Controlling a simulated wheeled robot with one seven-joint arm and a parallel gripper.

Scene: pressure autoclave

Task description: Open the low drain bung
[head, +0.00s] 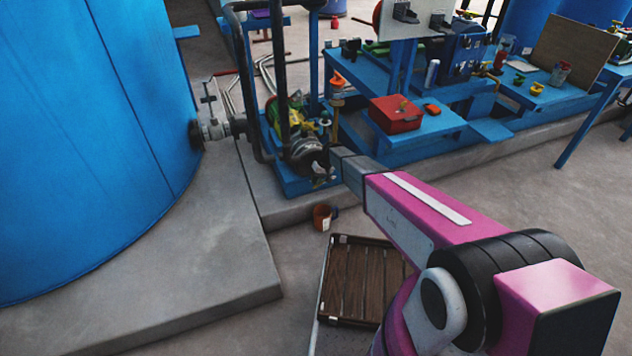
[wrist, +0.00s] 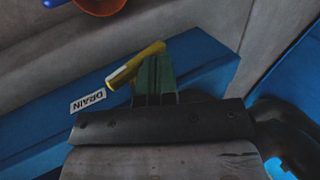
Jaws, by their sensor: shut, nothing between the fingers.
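A yellow bar-shaped handle (wrist: 134,66) shows in the wrist view beside a white label reading DRAIN (wrist: 88,101), on the blue plinth (wrist: 205,65). I take it to be the drain bung's handle; the bung's body is hidden. My gripper (wrist: 155,66) is shut and empty, its dark green fingers close together. The fingertips overlap the handle's right part in the picture; I cannot tell if they touch it. In the head view my gripper (head: 322,179) is low at the front of the pump skid, and the bung cannot be made out there.
An orange cup (head: 323,217) stands on the floor below my gripper and shows at the wrist view's top edge (wrist: 100,4). A blue tank (head: 90,130) and concrete slab (head: 190,260) are left. A slatted wooden tray (head: 350,290) lies in front. A red box (head: 395,114) is at right.

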